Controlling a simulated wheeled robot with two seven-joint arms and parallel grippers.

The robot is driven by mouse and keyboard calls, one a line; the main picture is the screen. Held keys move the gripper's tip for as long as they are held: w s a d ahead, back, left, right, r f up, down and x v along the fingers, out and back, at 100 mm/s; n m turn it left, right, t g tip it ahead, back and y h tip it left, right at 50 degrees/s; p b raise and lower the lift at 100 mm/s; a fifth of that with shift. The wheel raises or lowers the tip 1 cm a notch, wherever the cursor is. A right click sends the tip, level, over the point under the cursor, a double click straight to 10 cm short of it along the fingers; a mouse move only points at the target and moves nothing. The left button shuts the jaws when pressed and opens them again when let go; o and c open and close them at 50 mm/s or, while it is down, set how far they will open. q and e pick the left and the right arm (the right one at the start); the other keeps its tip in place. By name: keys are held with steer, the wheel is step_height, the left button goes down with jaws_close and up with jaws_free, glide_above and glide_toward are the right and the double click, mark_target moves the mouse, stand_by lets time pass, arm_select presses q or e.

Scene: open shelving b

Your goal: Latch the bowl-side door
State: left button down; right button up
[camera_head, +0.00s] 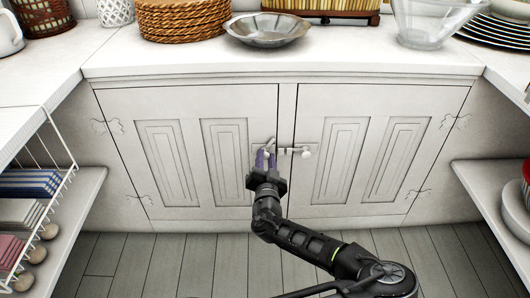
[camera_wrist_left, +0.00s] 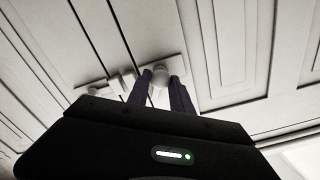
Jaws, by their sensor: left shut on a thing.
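Two white panelled cupboard doors, the left door (camera_head: 188,108) and the right door (camera_head: 376,108), look closed, with a narrow post between them. The right latch knob (camera_head: 305,153) is on a plate on the right door. A short latch bar (camera_head: 289,151) lies near the gap; the fingers partly hide the left latch. My right gripper is out of view.
A metal bowl (camera_head: 268,29) stands on the counter (camera_head: 200,62) near the gap between doors; a glass bowl (camera_head: 435,24) stands farther right. Side shelves (camera_head: 85,190) flank the cupboard. The wooden floor (camera_head: 150,270) in front is clear.

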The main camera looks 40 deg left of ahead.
arm_select(q)
steer(key=m+b, duration=0.1)
steer(key=m, duration=0.4)
steer(key=shift+f, duration=0.15)
steer(key=shift+m+b, duration=0.4)
steer(key=shift+m, duration=0.8)
steer(key=shift+a+m, duration=0.1)
steer(key=shift+m, duration=1)
steer(key=shift+s+r+m, duration=0.1)
steer(key=shift+r+m, duration=0.2)
steer(key=shift+m, duration=0.7)
steer(key=c, duration=1.4)
jaws_free()
steer(key=shift+a, duration=0.1)
steer(key=shift+o, duration=1.3)
steer(key=shift+f, duration=0.1)
